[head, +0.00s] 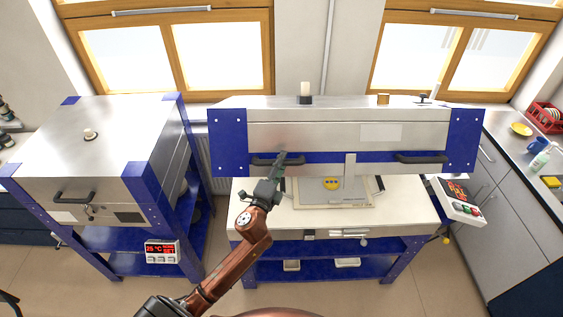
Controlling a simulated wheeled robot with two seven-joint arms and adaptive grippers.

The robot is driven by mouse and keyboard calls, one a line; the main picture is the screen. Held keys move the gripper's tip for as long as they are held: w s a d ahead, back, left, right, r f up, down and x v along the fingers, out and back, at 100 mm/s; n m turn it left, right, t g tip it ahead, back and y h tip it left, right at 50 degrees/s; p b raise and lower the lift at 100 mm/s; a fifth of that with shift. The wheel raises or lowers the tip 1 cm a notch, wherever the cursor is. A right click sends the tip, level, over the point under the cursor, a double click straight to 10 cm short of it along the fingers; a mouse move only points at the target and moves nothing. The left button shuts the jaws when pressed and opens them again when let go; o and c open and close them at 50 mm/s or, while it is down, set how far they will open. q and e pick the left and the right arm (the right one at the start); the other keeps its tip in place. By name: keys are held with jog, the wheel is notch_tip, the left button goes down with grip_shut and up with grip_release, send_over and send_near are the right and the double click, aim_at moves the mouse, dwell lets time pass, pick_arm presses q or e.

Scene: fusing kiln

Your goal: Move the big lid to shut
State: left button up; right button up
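The big lid (300,135) is the wide silver cover with blue end plates on the right-hand kiln. It stands raised above the pale kiln bed (400,200), with a gap between them. Its front has a dark left handle (262,162) and a dark right handle (420,159). My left gripper (281,160) is at the right end of the left handle and overlaps it in the head view. I cannot tell whether its fingers are closed around the handle. My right gripper is out of view.
A board with a yellow round piece (331,183) lies on the bed under the lid. A smaller kiln (95,150), shut, stands at left. A control box (458,200) is at the bed's right, near a counter (545,165) with a red rack.

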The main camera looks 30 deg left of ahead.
pick_arm(q)
grip_shut()
dwell(0.5)
